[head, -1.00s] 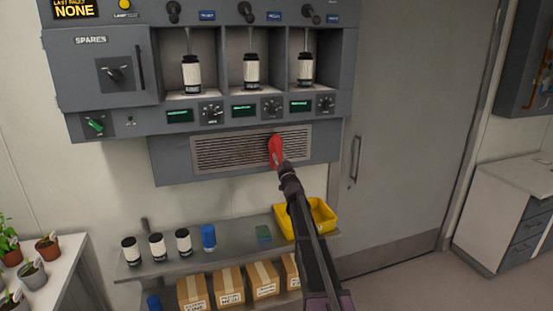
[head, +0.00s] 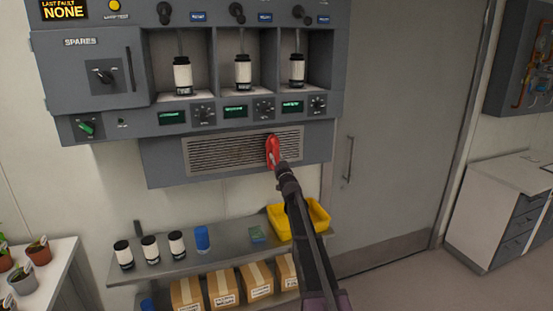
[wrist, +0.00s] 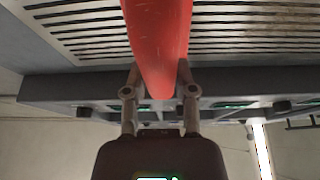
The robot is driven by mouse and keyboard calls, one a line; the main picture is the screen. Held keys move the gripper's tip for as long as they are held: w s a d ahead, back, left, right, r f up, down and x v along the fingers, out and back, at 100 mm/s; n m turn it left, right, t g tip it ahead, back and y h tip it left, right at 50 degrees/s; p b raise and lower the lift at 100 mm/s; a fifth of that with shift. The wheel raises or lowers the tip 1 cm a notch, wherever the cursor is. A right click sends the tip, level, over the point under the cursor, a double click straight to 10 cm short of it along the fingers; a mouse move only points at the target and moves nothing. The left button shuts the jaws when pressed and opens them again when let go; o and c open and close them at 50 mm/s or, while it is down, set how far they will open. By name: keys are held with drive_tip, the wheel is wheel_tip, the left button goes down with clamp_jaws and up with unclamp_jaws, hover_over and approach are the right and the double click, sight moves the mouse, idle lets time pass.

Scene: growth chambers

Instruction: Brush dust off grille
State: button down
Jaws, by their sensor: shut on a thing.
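The grille (head: 225,151) is a pale slatted vent on the grey panel under the machine's bays. My gripper (head: 280,168) is in front of the grille's right part. It is shut on a red brush (head: 272,150), held upright against or just in front of the slats. In the wrist view the red handle (wrist: 158,45) runs between my gripper's fingers (wrist: 160,88), with the grille slats (wrist: 75,30) behind it. The brush's bristles are hidden, so I cannot tell whether they touch the slats. Dust is not clearly visible.
Cardboard boxes (head: 222,287) stand underneath. A grey door (head: 395,150) is to the right. Potted plants (head: 38,252) stand at lower left.

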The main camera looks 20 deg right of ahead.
drive_tip(key=shift+a, duration=1.75)
drive_tip(key=shift+w+a, duration=0.1)
drive_tip(key=shift+a, duration=1.6)
drive_tip(key=shift+a, duration=0.2)
drive_tip(key=shift+a, duration=1.55)
drive_tip(key=shift+a, duration=1.75)
